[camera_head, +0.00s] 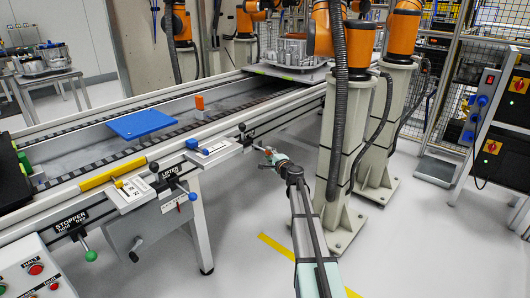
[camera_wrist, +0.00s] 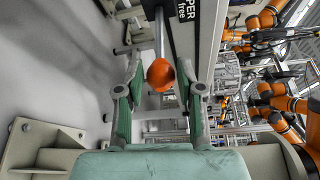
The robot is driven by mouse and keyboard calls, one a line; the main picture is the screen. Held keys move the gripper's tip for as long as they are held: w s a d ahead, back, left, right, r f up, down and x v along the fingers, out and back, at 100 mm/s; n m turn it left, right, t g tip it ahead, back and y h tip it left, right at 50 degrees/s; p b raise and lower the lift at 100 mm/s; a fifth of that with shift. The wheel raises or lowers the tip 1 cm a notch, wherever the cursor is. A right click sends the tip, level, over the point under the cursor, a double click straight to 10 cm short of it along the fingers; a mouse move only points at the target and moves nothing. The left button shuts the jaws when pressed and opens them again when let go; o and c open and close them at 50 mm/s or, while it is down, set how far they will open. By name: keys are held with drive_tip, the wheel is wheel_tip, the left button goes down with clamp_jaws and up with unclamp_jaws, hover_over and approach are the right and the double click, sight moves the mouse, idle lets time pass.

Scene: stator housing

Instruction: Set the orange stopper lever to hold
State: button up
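The orange ball knob of the stopper lever (camera_wrist: 160,75) is in the middle of the wrist view, on a thin metal rod that runs up toward the panel. A label (camera_wrist: 187,12) beside the rod reads "PER" and "free"; the rest of it is cut off. My gripper (camera_wrist: 161,88) is open, with one green finger on each side of the knob and a visible gap to each. In the head view my gripper (camera_head: 270,155) is at the front rail of the conveyor, right of the middle, and mostly hides the orange knob.
A green-knobbed stopper lever (camera_head: 90,255) and blue-knobbed lever (camera_head: 192,196) stick out along the conveyor front (camera_head: 60,205). A blue plate (camera_head: 141,123) and an orange block (camera_head: 199,103) are on the conveyor. An orange robot on a pale pedestal (camera_head: 350,150) stands close right of my gripper.

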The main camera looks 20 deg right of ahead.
drive_tip(key=s, duration=0.5)
drive_tip(key=shift+s+d+r, duration=0.1)
drive_tip(key=shift+s+r, duration=0.05)
drive_tip(key=shift+r, duration=0.05)
idle(0.4)
